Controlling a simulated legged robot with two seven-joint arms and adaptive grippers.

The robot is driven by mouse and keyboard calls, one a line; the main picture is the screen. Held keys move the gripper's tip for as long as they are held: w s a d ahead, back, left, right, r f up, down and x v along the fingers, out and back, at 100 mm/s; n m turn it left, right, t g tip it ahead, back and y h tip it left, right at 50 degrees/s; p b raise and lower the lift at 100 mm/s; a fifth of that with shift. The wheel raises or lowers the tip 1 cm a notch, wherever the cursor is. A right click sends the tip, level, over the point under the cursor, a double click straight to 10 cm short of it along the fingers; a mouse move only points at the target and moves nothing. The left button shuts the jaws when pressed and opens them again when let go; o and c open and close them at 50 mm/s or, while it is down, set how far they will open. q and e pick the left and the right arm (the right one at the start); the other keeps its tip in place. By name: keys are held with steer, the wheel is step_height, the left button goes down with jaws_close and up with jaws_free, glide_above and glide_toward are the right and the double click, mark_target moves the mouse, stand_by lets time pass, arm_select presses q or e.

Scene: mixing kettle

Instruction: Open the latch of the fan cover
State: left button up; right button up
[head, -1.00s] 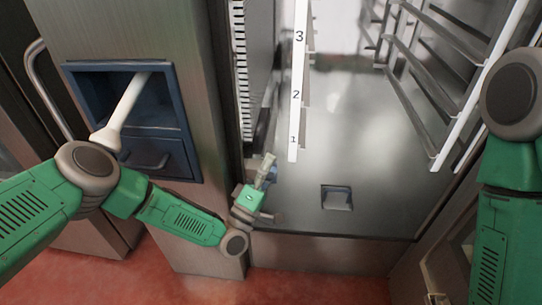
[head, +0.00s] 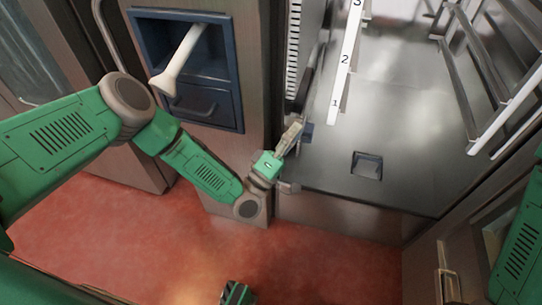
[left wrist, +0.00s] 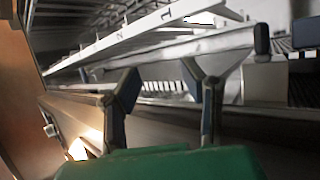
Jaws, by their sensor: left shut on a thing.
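The fan cover (head: 293,50) is the slotted upright panel at the left inside the open oven chamber. My left gripper (head: 292,138) is at the front left edge of the chamber floor, below the fan cover. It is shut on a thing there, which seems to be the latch. A small dark blue part (head: 306,131) shows right beside the fingertips. In the left wrist view the two fingers (left wrist: 165,90) stand apart, and the held piece is hard to make out between them.
A white rack rail (head: 346,62) with numbers stands right of the gripper. A blue recess (head: 187,62) with a white handled tool (head: 180,62) is at the left.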

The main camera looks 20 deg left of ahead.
arm_select(q)
steer(key=s+a+f+p, duration=0.1)
steer(key=s+a+p, duration=0.2)
steer(key=s, duration=0.6)
steer(key=shift+s+a+p, duration=0.15)
steer(key=shift+a+p, duration=0.15)
steer(key=shift+p, duration=0.1)
steer(key=shift+f, duration=0.15)
stand_by(0.4)
